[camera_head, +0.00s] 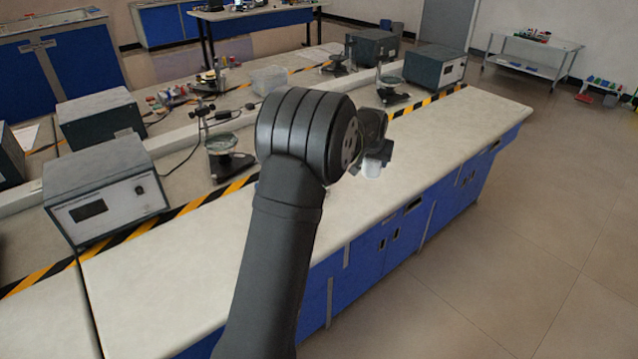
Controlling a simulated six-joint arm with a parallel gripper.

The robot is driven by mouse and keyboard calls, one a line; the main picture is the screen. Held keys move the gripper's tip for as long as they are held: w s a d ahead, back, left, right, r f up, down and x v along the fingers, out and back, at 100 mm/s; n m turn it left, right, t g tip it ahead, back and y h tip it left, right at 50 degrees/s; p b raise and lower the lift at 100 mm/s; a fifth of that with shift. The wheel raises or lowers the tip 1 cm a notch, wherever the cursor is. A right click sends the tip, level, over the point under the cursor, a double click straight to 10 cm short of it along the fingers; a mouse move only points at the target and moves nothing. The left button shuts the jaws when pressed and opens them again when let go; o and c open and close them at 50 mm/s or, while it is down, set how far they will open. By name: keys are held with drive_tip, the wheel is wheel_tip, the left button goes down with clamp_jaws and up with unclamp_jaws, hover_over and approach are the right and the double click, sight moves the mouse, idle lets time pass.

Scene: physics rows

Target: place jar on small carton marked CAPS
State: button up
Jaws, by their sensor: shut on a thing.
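My gripper (379,153) is small and dark in the head view, partly hidden behind my own arm, over the near bench. It is shut on a small whitish jar (372,168), whose lower part shows below the fingers. I cannot tell whether the jar's base touches the bench or is just above it. No carton marked CAPS can be made out; my arm hides part of the bench.
The pale bench top (440,135) is clear to the right of my gripper. A grey instrument box (105,190) stands at the left, another (435,67) at the back right. Black-and-yellow tape (170,215) runs along the bench. Dark stands (225,155) are behind it.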

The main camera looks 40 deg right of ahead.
drive_tip(key=w+a+r+n+t+y, duration=0.25)
drive_tip(key=w+a+n, duration=0.2)
drive_tip(key=a, duration=0.45)
drive_tip(key=shift+n+g+h, duration=0.25)
drive_tip(key=shift+h, duration=0.1)
drive_tip(key=w+a+f, duration=0.1)
drive_tip(key=w+f, duration=0.1)
drive_tip(key=w, duration=0.1)
drive_tip(key=w+a+f, duration=0.1)
drive_tip(key=w+f, duration=0.1)
drive_tip(key=w, duration=0.2)
drive_tip(key=w+a+f, duration=0.1)
drive_tip(key=w+f, duration=0.1)
drive_tip(key=w, duration=0.1)
drive_tip(key=shift+w+a+f, duration=0.2)
drive_tip(key=shift+w+a, duration=0.05)
drive_tip(key=shift+w, duration=0.1)
drive_tip(key=shift+f, duration=1.95)
drive_tip(key=shift+f, duration=0.1)
drive_tip(key=o, duration=1.2)
